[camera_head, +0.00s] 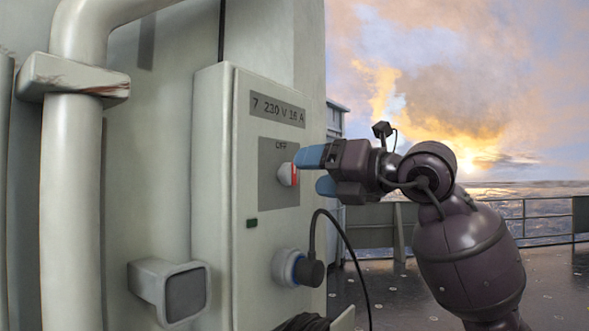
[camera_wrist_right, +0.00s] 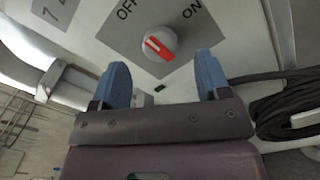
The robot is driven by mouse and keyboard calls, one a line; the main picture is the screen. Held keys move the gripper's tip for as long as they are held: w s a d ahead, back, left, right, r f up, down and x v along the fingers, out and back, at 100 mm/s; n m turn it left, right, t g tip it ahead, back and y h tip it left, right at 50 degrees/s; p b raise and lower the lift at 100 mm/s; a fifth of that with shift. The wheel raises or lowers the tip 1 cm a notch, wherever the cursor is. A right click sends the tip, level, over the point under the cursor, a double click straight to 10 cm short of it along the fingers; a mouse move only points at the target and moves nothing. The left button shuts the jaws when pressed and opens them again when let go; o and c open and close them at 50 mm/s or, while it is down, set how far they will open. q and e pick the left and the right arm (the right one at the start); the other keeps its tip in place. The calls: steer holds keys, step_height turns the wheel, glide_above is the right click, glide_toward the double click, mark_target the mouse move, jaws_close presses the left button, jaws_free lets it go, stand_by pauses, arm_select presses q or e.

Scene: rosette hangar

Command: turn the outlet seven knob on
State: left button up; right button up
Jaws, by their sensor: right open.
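The outlet seven knob (camera_head: 288,175) is a round white knob with a red bar, on a grey plate (camera_head: 266,190) of the box labelled "7 230 V 16 A" (camera_head: 277,110). In the right wrist view the knob (camera_wrist_right: 160,43) sits below the OFF and ON labels, and its red bar slants with its upper end on the OFF side. My right gripper (camera_head: 317,172) is open, its blue fingertips close in front of the knob. In the wrist view the gripper's fingers (camera_wrist_right: 161,68) stand to either side, with the knob beyond and between them. My left gripper is not in view.
A plug with a black cable (camera_head: 312,272) sits in the blue-ringed socket (camera_head: 288,267) below the knob. A square grey fitting (camera_head: 170,290) projects at lower left, and a thick pipe (camera_head: 72,200) runs up the left side. Open deck with a railing (camera_head: 540,221) lies to the right.

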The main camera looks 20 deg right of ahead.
mark_target(294, 173)
steer(key=shift+p+x, duration=0.35)
steer(key=shift+x, duration=2.1)
steer(key=shift+c, duration=0.3)
steer(key=c, duration=0.9)
steer(key=shift+o, duration=0.2)
